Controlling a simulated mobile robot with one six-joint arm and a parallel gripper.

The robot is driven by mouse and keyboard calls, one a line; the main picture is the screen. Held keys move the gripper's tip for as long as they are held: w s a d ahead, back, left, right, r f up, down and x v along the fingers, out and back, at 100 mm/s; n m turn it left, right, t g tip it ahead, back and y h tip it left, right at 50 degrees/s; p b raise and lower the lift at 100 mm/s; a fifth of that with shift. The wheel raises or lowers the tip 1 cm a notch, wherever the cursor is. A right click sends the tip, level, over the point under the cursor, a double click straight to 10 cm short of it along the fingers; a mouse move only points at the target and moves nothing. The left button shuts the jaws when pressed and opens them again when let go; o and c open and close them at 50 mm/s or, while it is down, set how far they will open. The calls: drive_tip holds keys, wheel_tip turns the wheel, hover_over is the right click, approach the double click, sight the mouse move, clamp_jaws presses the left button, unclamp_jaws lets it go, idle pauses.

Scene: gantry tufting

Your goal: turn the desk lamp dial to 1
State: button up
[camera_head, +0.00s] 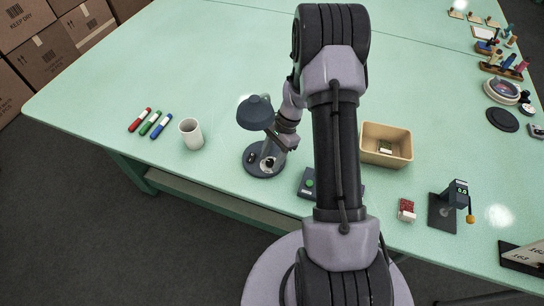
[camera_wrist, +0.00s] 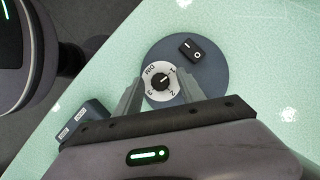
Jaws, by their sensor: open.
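The desk lamp (camera_head: 255,113) is dark blue-grey and stands on a round base near the table's front edge in the head view. In the wrist view the base (camera_wrist: 212,68) carries a black rocker switch and a dial (camera_wrist: 163,84). The dial has a black knob inside a white ring with printed marks. A small pale pointer on the knob seems to face the upper right; its exact setting is too small to tell. My gripper (camera_wrist: 160,88) is open, with one finger on each side of the dial. Whether the fingers touch the knob cannot be told.
A white cup (camera_head: 191,134) and several markers (camera_head: 151,124) are left of the lamp. A dark box with a green button (camera_head: 309,183) is to its right, with a tan bin (camera_head: 386,160) beyond my arm. The table behind the lamp is largely clear.

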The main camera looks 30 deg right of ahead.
drive_tip(key=shift+d+r, duration=0.1)
drive_tip(key=shift+r, duration=0.2)
drive_tip(key=d+p, duration=0.1)
drive_tip(key=d, duration=0.3)
drive_tip(key=w+d, duration=0.1)
drive_tip(key=d, duration=0.3)
drive_tip(key=d+p, duration=0.1)
drive_tip(key=d, duration=0.3)
drive_tip(key=shift+w+d+r+p, duration=0.15)
drive_tip(key=shift+r+p, duration=0.1)
drive_tip(key=shift+p, duration=0.1)
drive_tip(key=shift+r, duration=0.1)
